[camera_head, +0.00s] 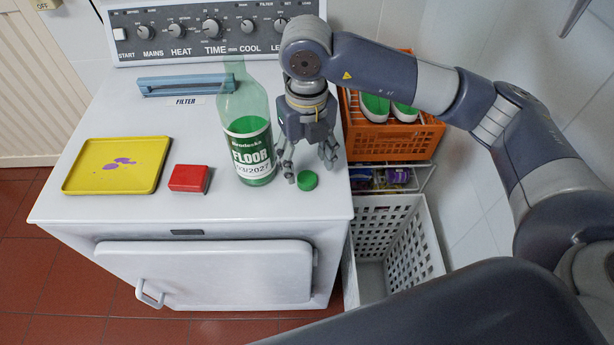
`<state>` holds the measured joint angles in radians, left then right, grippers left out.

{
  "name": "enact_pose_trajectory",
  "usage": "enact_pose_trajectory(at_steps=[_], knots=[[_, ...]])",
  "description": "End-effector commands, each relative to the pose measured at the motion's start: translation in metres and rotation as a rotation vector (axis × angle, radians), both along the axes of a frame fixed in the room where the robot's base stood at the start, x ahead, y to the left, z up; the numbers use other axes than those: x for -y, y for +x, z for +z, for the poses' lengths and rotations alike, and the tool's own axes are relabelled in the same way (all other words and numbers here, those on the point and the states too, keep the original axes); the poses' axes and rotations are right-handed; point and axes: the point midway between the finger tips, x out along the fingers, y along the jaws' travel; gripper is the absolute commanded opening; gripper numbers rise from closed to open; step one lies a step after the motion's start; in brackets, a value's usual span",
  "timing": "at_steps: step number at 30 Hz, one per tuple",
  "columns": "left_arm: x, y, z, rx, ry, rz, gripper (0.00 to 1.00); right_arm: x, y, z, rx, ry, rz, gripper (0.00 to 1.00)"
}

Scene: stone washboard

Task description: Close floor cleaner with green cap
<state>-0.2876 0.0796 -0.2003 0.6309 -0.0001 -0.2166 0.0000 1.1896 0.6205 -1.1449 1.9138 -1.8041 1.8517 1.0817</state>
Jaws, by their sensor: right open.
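The floor cleaner (252,150) is a clear green bottle with a dark green and white label. It stands upright on the white machine's top (120,215), and no cap shows on its neck. The green cap (307,181) lies on the machine top to the right of the bottle, near the front edge. My right gripper (309,168) points down just above and behind the cap, close to the bottle's right side. Its fingers are open, with nothing seen between them. My left gripper is not in view.
A yellow tray (80,178) with purple stains and a red block (187,178) lie left of the bottle. A blue filter handle (185,84) is behind. Right of the machine are an orange crate (390,146) with shoes and a white basket (415,250).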

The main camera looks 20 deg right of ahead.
Motion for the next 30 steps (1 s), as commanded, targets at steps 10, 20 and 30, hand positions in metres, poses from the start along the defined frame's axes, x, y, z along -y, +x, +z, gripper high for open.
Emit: enact_pose_trajectory(at_steps=[10,20,30], knots=[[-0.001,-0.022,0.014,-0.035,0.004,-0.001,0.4,0.002,-0.002,-0.018,-0.006,-0.003,-0.001,0.56],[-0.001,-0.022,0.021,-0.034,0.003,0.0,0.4,0.002,-0.001,-0.052,0.0,-0.001,0.0,0.56],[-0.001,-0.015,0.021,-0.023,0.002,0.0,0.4,0.002,-0.001,-0.052,0.0,-0.001,0.0,0.46]])
